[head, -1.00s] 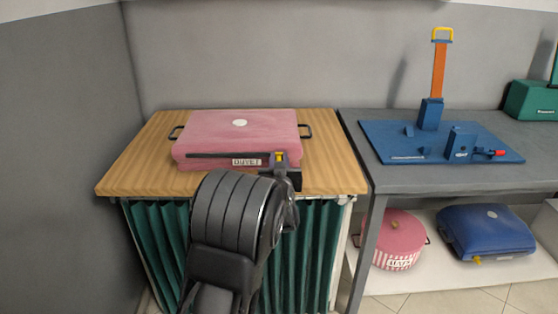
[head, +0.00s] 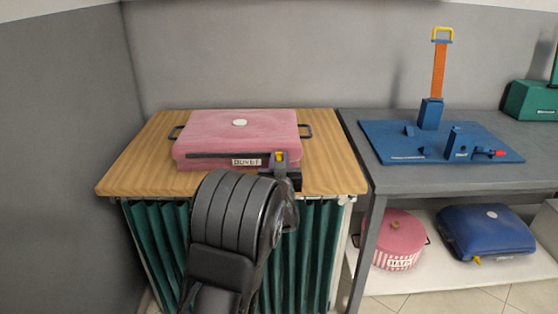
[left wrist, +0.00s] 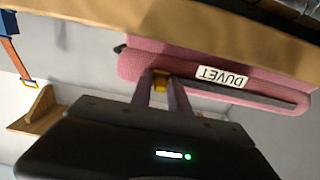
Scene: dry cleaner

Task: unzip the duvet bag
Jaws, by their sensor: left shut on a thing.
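The pink duvet bag (head: 240,132) lies flat on the wooden table, with a white DUVET label (head: 246,162) on its front face. A dark zip line (head: 210,155) runs along that front face. The yellow zip pull (head: 280,157) is at the right end of the front. My left gripper (head: 283,170) is at the bag's front right corner. In the left wrist view its fingers are shut on the yellow pull (left wrist: 161,79), and the bag (left wrist: 210,65) appears upside down. My right gripper is not in view.
The wooden table (head: 130,178) has green curtains (head: 318,250) below its front. To the right, a grey bench (head: 440,180) carries a blue fixture (head: 385,142) with an orange strap. A pink round bag (head: 405,232) and a blue bag (head: 487,232) sit on the low shelf.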

